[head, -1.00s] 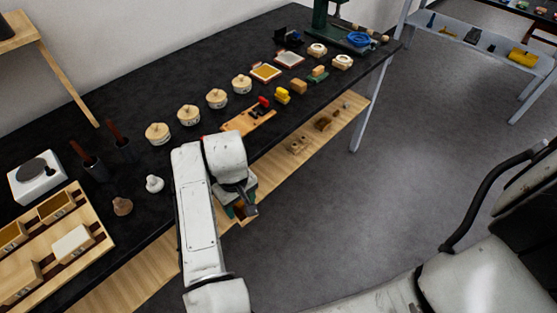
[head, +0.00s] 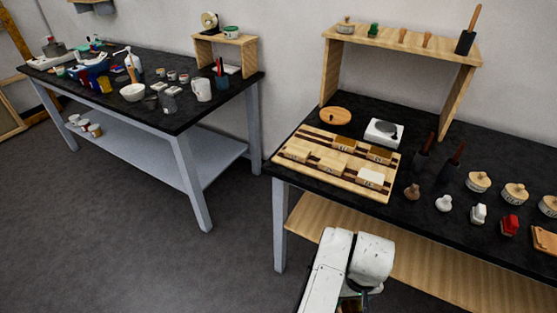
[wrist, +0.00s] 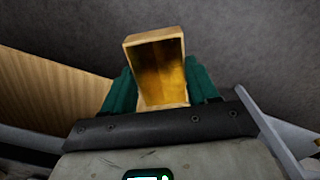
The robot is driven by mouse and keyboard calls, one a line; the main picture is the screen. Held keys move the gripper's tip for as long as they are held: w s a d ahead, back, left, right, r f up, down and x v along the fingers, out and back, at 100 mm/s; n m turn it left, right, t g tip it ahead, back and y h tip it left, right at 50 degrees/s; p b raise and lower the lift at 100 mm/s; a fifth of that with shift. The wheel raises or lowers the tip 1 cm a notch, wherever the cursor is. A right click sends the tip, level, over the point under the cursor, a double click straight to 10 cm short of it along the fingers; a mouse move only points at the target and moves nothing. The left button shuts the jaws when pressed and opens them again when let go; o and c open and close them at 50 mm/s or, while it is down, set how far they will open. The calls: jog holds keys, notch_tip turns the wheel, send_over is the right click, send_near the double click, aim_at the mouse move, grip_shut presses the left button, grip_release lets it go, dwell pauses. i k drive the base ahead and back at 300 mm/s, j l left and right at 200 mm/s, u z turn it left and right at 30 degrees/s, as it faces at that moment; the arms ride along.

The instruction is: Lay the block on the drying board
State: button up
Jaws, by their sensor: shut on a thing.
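A wooden block (wrist: 157,70) with a glossy amber-gold face and pale edges is held tilted in the wrist view. My gripper (wrist: 161,90) is shut on it, with a green finger on each side. In the head view my white arm hides most of the gripper and the block. A striped wooden board (head: 350,185), likely the drying board, lies on the left end of the black table. Several blocks sit on it, one with a white top (head: 370,177). My gripper is in front of the table, below and apart from the board.
A round wooden disc (head: 335,116) and a white scale (head: 384,132) stand behind the board. Dark holders (head: 421,163), knobs and lidded pots (head: 479,181) stand to its right. A wooden shelf (head: 338,221) runs under the table. A second table (head: 165,125) stands left, beyond open floor.

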aim_at(312, 143)
jog(key=i+l+u, duration=0.3)
jog(key=l+u, duration=0.3)
jog(key=i+l+u, duration=0.3)
jog(key=l+u, duration=0.3)
